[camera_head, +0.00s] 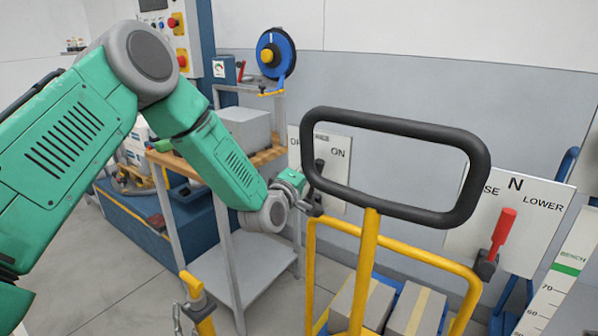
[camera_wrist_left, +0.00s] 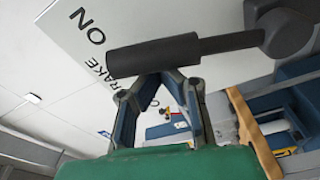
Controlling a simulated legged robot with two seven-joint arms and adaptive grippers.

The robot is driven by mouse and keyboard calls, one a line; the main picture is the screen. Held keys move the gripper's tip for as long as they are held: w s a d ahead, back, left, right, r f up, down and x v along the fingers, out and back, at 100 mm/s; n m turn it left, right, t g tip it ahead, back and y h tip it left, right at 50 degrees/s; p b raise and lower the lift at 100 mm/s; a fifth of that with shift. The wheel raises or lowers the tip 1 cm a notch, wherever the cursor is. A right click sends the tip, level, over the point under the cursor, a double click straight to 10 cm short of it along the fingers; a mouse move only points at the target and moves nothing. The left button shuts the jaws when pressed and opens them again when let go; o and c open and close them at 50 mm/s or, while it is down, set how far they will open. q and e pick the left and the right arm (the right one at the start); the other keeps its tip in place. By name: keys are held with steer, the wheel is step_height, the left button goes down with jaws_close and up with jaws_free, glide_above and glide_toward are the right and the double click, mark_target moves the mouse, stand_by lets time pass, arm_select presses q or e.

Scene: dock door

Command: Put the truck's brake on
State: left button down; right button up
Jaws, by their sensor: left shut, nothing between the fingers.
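The truck's brake plate (camera_head: 335,182) is white, marked OF... at left and ON at right, and partly hidden by the black handle loop (camera_head: 400,123). A dark brake lever (camera_head: 318,169) stands roughly upright between the two marks. In the left wrist view the lever (camera_wrist_left: 185,50) crosses in front of my fingers, with BRAKE and ON lettering behind it. My left gripper (camera_head: 304,196) is shut and empty, close beside the lever's lower part; I cannot tell whether they touch. My right gripper is not in view.
A red-handled lever (camera_head: 502,232) on a plate marked N and LOWER (camera_head: 545,220) is at right. The truck's yellow frame (camera_head: 370,240) and boxes (camera_head: 418,308) stand in front. A bench (camera_head: 225,170) with a grey box is behind my left arm. Floor shows at lower left.

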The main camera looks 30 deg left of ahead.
arm_select(q)
steer(key=shift+s+d+f+m, duration=0.1)
steer(key=shift+d+f+m, duration=0.05)
steer(key=shift+d+m, duration=0.85)
steer(key=shift+s+d+f+b, duration=0.1)
steer(key=shift+d+f+b, duration=0.1)
steer(key=shift+d+b, duration=0.2)
steer(key=shift+d, duration=0.15)
